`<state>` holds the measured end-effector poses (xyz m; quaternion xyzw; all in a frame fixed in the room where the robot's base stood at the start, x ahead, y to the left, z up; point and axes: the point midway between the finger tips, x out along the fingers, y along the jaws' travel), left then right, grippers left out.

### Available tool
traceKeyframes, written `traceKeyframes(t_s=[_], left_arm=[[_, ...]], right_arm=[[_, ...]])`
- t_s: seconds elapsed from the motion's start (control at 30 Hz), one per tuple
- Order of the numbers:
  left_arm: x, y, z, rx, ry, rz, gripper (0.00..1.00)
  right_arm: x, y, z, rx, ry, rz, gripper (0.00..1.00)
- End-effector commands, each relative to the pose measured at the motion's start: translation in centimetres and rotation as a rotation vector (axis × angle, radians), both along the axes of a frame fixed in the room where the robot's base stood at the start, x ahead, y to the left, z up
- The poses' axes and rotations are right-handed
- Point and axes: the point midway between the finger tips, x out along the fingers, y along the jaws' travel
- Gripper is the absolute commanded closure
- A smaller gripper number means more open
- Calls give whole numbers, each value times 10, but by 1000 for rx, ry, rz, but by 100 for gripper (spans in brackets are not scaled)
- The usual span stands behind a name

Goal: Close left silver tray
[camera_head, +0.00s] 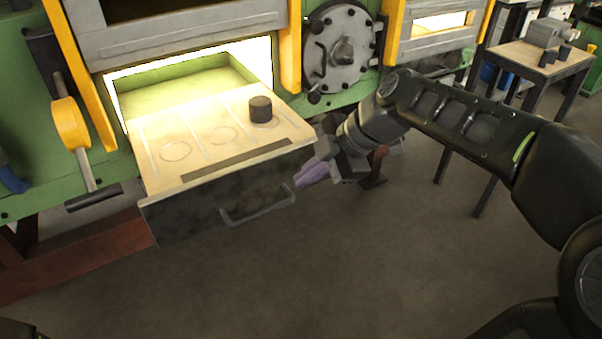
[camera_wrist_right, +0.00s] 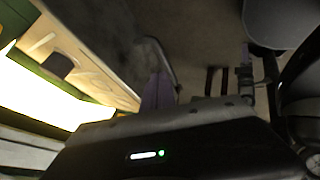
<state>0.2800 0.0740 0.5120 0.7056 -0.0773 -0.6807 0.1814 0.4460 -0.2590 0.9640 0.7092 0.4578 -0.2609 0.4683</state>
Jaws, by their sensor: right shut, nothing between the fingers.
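The left tray (camera_head: 200,146) is pulled out of the bright furnace opening. Its top is pale with ring marks, and its dark front panel (camera_head: 190,208) carries a handle (camera_head: 258,206). A dark billet (camera_head: 261,109) stands upright on the tray's right part; it also shows in the right wrist view (camera_wrist_right: 58,64). My right gripper (camera_head: 305,176) is at the right end of the front panel, right of the handle, with purple fingers shut and empty. Whether it touches the panel I cannot tell. In the right wrist view a purple finger (camera_wrist_right: 158,92) shows close to the handle. My left gripper is not in view.
A round hatch (camera_head: 340,55) and a second furnace opening (camera_head: 438,24) are right of the tray. A yellow lever (camera_head: 70,125) is on the left. The floor before the tray is clear.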

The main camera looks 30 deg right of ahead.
Motion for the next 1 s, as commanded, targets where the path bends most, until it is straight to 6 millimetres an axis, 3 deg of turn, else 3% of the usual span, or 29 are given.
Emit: traceKeyframes(t_s=[0.43, 0.7, 1.0], left_arm=[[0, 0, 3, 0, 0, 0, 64], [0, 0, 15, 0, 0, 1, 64], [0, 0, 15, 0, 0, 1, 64]], right_arm=[[37, 35, -68, 3, 5, 1, 100], [72, 36, -66, 1, 1, 1, 100], [77, 36, -66, 1, 0, -1, 100]])
